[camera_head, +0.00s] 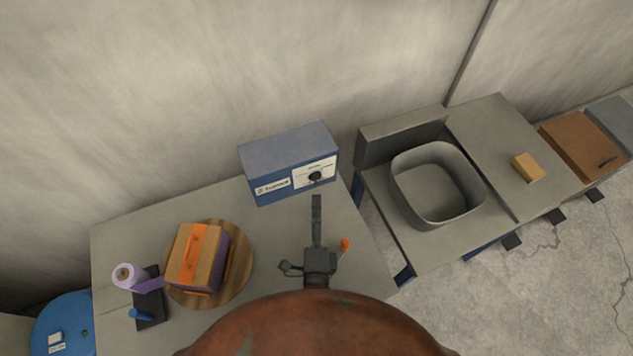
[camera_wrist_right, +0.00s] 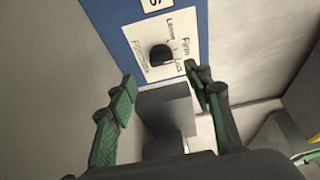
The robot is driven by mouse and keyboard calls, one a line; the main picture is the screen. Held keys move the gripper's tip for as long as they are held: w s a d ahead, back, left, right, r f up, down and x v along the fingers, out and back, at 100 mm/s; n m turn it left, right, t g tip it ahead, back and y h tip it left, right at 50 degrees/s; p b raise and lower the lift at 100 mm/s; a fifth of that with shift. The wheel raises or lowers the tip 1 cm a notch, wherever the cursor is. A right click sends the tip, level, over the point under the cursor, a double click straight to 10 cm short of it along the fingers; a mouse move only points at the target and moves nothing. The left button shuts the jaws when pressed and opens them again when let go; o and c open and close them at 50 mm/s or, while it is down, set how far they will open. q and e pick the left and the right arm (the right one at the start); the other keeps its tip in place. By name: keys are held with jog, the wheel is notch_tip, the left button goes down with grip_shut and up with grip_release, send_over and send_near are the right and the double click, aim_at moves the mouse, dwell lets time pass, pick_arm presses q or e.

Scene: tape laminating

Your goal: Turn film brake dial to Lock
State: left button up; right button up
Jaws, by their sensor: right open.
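The film brake dial (camera_head: 315,177) is a black knob on a white label on the front of a blue box (camera_head: 290,160) at the back of the table. In the right wrist view the dial (camera_wrist_right: 160,55) sits on the white label (camera_wrist_right: 165,45), which has handwritten words, one reading like "Lock". My right gripper (camera_head: 317,205) is in front of the box. In the right wrist view its green-padded fingers (camera_wrist_right: 160,85) are apart and empty, with the dial beyond them, not touched. I cannot read the dial's pointer clearly. My left gripper is not in view.
On the table (camera_head: 120,240) a round wooden turntable (camera_head: 242,262) holds a box with orange and purple wrapping (camera_head: 198,258). A purple film roll (camera_head: 128,276) stands beside it. A grey bin (camera_head: 438,185) is to the right. An orange-tipped item (camera_head: 345,244) is near my gripper.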

aim_at(317, 183)
jog(key=w+b, duration=0.1)
jog(key=w, duration=0.5)
jog(key=shift+d+r, duration=0.1)
jog(key=shift+w, duration=0.5)
jog(key=c, duration=0.6)
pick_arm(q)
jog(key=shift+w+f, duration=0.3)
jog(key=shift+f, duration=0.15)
pick_arm(e)
jog(key=c, duration=0.5)
